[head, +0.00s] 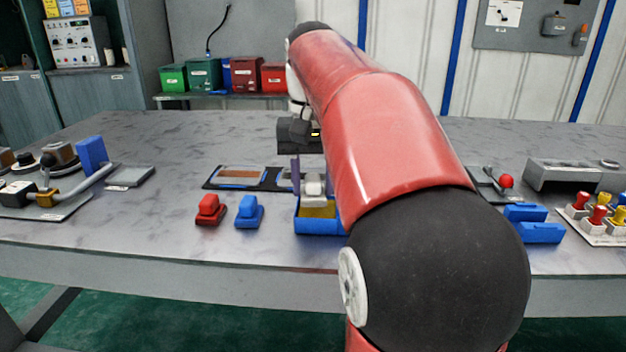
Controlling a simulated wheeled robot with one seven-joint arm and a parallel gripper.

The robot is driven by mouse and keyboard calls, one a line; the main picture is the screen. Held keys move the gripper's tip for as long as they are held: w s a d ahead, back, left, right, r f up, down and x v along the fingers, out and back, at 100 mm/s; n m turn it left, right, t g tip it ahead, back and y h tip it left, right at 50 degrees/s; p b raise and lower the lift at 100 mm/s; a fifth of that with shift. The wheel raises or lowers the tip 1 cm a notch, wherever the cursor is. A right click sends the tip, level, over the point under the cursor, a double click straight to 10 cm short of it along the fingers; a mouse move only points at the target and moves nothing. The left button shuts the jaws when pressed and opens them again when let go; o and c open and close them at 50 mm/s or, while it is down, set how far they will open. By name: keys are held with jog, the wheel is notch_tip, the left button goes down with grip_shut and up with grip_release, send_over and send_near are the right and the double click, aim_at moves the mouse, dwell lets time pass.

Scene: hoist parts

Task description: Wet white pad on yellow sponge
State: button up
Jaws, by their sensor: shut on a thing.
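My gripper (311,172) points down over a blue tray (318,228) near the table's front middle. It is shut on a white pad block (314,187). The yellow sponge (317,211) lies in the blue tray, directly below the white pad. The pad is at or just above the sponge; I cannot tell whether they touch. My red arm hides the tray's right side.
A red block (210,210) and a blue block (249,212) stand left of the tray. A dark panel with a brown strip (240,176) lies behind them. Blue blocks (533,223) and a red-knobbed lever (506,181) are at right. The table front left is clear.

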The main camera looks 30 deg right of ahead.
aim_at(313, 178)
jog(key=shift+r, duration=2.45)
